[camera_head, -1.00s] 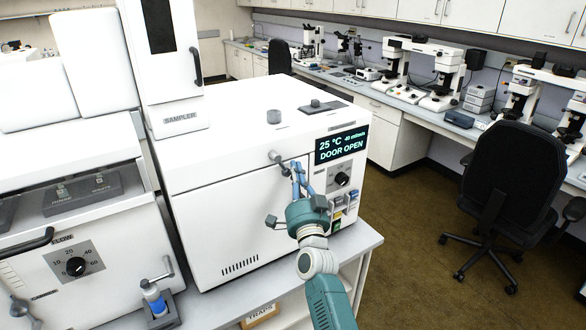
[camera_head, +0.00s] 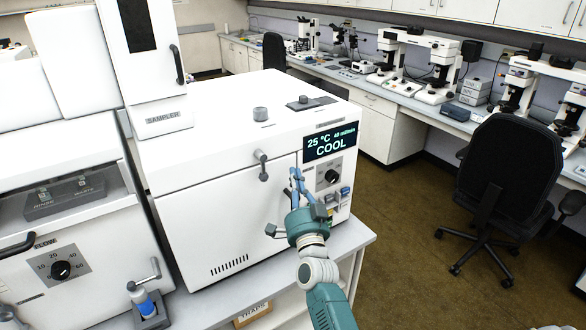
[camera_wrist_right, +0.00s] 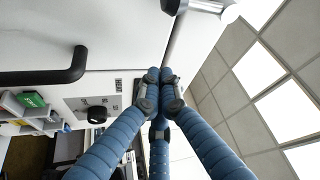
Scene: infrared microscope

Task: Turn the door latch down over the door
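The door latch (camera_head: 263,166) is a grey pivot with a short dark lever on the front of the white instrument. Its lever points down over the top edge of the white door (camera_head: 215,225), which looks closed. The display (camera_head: 331,144) reads COOL. My right gripper (camera_head: 296,174) is right of the latch and a little below it, apart from it, with nothing held. In the right wrist view its blue fingers come together at the tips (camera_wrist_right: 159,76), and the latch's metal pivot (camera_wrist_right: 205,5) shows at the top edge. My left gripper is not in view.
A dark door handle (camera_wrist_right: 45,76) sits near my right fingers in the wrist view. A knob (camera_head: 332,176) and coloured switches are right of the gripper. The sampler (camera_head: 165,117) stands at left. Open floor lies between the bench and a black chair (camera_head: 510,175).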

